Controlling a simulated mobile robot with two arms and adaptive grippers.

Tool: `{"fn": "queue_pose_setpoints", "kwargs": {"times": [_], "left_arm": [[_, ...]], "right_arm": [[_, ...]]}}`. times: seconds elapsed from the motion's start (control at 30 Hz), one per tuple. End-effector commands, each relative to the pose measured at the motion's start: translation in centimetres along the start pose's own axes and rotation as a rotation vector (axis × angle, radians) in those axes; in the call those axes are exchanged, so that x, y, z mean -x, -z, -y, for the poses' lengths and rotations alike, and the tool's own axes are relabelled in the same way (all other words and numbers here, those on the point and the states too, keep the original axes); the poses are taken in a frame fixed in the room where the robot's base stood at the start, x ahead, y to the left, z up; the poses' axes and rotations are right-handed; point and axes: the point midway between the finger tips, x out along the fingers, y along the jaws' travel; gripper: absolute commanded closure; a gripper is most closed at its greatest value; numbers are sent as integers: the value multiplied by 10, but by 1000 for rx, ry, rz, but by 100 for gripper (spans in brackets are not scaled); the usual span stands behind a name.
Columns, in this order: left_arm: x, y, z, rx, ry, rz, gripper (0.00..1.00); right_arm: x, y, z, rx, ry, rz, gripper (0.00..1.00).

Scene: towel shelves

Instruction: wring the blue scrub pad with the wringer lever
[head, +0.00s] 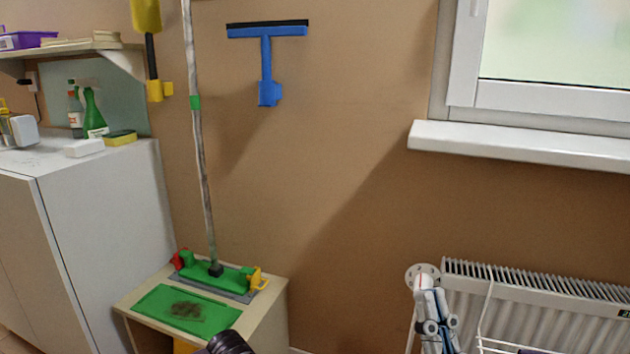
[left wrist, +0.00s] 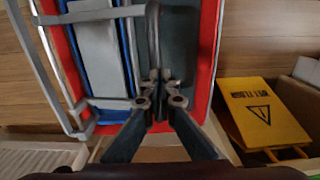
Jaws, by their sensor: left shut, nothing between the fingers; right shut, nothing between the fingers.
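In the left wrist view, my left gripper (left wrist: 160,76) is shut and empty, its fingertips over a red-rimmed unit (left wrist: 210,50). A grey bar (left wrist: 153,35), which may be the wringer lever, runs down to the fingertips; I cannot tell whether they touch it. Left of it lies a pale grey panel (left wrist: 97,50) with blue strips (left wrist: 127,50) along its sides; I cannot tell whether the blue is the scrub pad.
A yellow wet-floor sign (left wrist: 262,112) lies right of the red unit. In the head view, a mop with a green head (head: 218,277) stands on a low wooden box (head: 262,318) beside a white cabinet (head: 100,200). A radiator (head: 560,300) is under the window sill (head: 520,146).

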Motion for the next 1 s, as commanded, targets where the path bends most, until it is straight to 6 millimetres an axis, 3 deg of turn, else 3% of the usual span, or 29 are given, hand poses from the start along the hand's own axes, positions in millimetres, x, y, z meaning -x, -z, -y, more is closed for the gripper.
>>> {"fn": "queue_pose_setpoints", "kwargs": {"times": [1.0], "left_arm": [[0, 0, 0, 0, 0, 1, 100]], "right_arm": [[0, -10, -1, 3, -1, 48, 100]]}}
